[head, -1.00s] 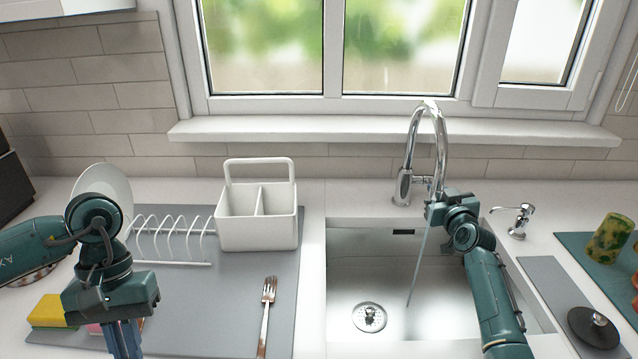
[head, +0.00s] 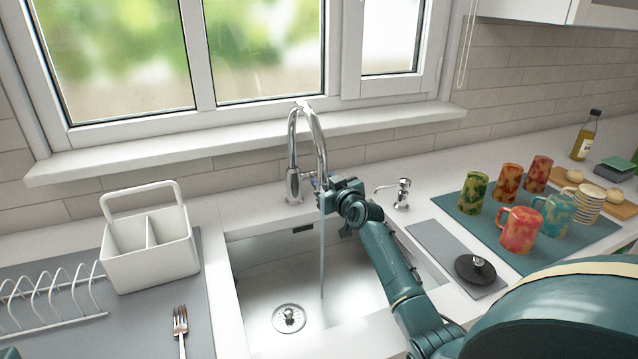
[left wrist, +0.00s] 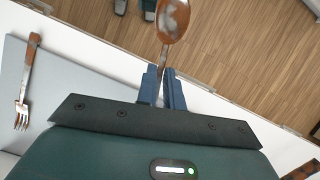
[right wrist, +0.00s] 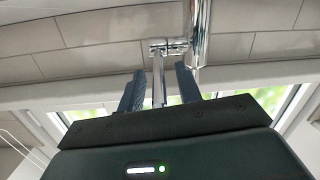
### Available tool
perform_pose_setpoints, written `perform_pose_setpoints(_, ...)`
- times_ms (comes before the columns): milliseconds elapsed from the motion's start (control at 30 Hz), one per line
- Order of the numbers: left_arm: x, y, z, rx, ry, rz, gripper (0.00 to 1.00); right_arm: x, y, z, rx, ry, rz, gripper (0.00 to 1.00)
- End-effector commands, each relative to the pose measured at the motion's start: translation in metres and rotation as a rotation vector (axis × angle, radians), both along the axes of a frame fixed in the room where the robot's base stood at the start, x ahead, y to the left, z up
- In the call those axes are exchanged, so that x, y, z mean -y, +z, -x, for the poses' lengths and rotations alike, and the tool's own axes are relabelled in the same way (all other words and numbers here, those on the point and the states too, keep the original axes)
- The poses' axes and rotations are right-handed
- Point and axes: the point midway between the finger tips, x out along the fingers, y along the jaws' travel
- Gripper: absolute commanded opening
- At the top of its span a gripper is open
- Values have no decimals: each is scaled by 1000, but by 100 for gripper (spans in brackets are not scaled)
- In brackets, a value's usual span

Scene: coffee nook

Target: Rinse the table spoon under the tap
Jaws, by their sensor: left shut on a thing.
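The table spoon (left wrist: 172,20) shows in the left wrist view, shiny with a brownish handle. My left gripper (left wrist: 165,74) is shut on its handle, and the bowl points away from the fingers over the counter's edge and the floor. The tap (head: 308,145) stands behind the sink (head: 262,285), and a thin stream of water (head: 322,250) falls from it into the basin. My right gripper (right wrist: 158,78) is at the tap, its fingers apart on either side of the chrome lever (right wrist: 157,62). The spoon and left gripper are outside the head view.
A fork (head: 181,330) lies on the grey mat (head: 50,345) left of the sink, by a white caddy (head: 150,250) and a dish rack (head: 60,300). A soap dispenser (head: 402,195), a black round lid (head: 476,269) and several mugs (head: 519,230) are on the right.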

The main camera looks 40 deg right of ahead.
Motion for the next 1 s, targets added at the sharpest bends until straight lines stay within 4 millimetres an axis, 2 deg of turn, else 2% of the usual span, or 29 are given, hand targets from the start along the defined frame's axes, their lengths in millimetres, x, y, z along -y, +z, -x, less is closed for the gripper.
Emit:
perform_pose_setpoints(233, 0, 0, 0, 0, 0, 0, 0, 0, 0, 2, 0, -1, 0, 34)
perform_pose_setpoints(367, 0, 2, 0, 0, 0, 0, 0, -2, 1, 12, -1, 0, 1, 34)
perform_pose_setpoints(800, 0, 4, 0, 0, 0, 0, 0, -16, 9, 90, 0, 0, 2, 34)
perform_pose_setpoints(1000, 0, 3, 0, 0, 0, 0, 0, -20, 11, 113, -1, -1, 1, 34)
